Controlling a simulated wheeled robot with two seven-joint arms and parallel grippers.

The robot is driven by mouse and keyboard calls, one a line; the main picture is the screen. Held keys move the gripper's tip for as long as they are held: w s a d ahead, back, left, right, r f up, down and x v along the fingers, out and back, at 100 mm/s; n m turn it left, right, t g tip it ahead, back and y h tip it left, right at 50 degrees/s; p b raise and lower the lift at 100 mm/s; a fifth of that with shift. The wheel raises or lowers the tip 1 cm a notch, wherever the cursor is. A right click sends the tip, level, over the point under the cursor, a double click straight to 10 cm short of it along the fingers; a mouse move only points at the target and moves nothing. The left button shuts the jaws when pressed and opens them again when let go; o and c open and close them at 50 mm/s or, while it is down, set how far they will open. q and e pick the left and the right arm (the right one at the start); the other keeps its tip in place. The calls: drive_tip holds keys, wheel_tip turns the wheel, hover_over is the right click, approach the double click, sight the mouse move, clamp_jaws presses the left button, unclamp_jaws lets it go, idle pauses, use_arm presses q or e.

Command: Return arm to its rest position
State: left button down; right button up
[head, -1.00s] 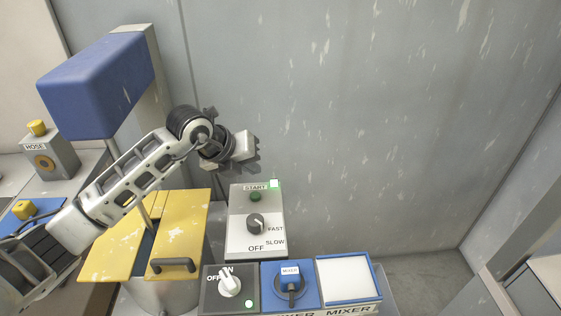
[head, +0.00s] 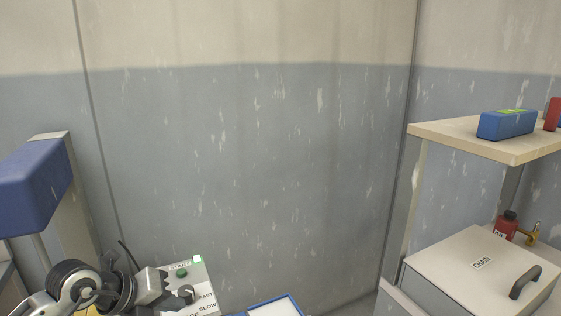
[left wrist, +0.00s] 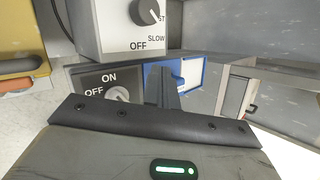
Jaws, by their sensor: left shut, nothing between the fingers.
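My left gripper (head: 155,287) is at the bottom left of the head view, its arm coming in from the left. It is shut and empty. It appears just left of the grey control box (head: 200,284) with the green START button (head: 182,273) and overlaps its edge in the picture. I cannot tell whether they touch. In the left wrist view the closed fingers (left wrist: 163,86) point toward the panels, with the speed knob (left wrist: 148,11) above and the ON/OFF knob (left wrist: 118,94) at left. My right gripper is not in view.
A blue machine head (head: 32,187) stands at the left. A blue-framed white panel (head: 274,308) is at the bottom. Open space lies before the wall.

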use_arm(q)
drive_tip(key=d+h, duration=0.1)
drive_tip(key=s+d+h, duration=0.1)
drive_tip(key=d, duration=0.1)
drive_tip(key=s+d+h, duration=0.1)
drive_tip(key=d, duration=0.1)
drive_tip(key=shift+s+f, duration=0.1)
drive_tip(key=shift+f, duration=0.05)
drive_tip(key=s+d+r+n+t+h, duration=0.4)
drive_tip(key=s+d+n+t+h, duration=0.1)
drive_tip(key=d+n+h, duration=0.15)
drive_tip(key=s+a+f+n+t+y, duration=0.3)
drive_tip(key=a+f+n+t+y, duration=0.35)
drive_tip(key=n, duration=0.95)
drive_tip(key=s+d+f+n+g+y, duration=0.1)
drive_tip(key=s+f+n+g+y, duration=0.4)
drive_tip(key=s+f, duration=0.5)
wheel_tip(320, 180, down, 2)
drive_tip(key=shift+s+d+f+n+g, duration=0.25)
drive_tip(key=shift+d+n+g, duration=0.05)
drive_tip(key=shift+n+g, duration=0.9)
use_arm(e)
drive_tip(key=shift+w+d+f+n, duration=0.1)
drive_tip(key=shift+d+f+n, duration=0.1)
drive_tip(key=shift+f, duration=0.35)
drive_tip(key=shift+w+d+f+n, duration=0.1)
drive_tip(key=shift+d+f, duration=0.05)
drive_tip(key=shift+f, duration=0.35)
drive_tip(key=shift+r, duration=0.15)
